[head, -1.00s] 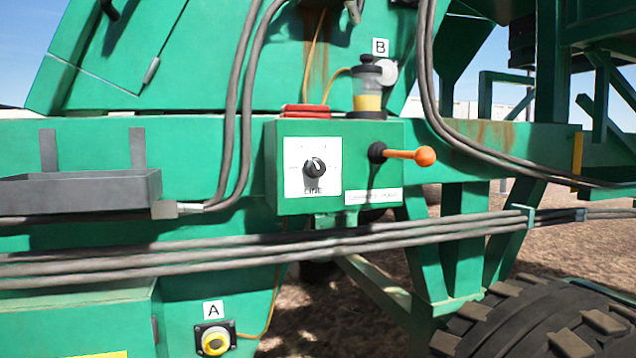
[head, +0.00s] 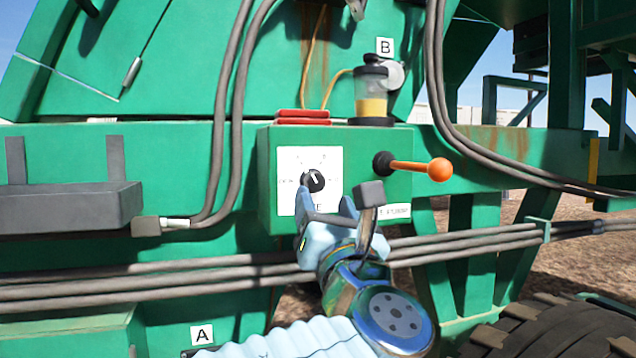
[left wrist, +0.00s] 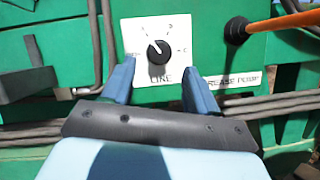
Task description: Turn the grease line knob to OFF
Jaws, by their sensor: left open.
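The grease line knob (head: 313,181) is a round black knob with a white pointer line, on a white label plate (head: 286,197) on the front of a green box (head: 265,160). In the left wrist view the knob (left wrist: 159,52) has its pointer tilted to the upper left; the small position marks are too blurred to read, but "LINE" shows below. My left gripper (left wrist: 157,88) is open and empty, its blue fingers below and on either side of the knob, apart from it. In the head view my left gripper (head: 325,200) covers the plate's lower part. My right gripper is out of view.
An orange-tipped lever (head: 438,169) sticks out to the right of the knob. A grease reservoir (head: 371,95) and a red block (head: 303,116) sit on the box. Cables (head: 160,280) run across below. A grey tray (head: 65,207) is at left.

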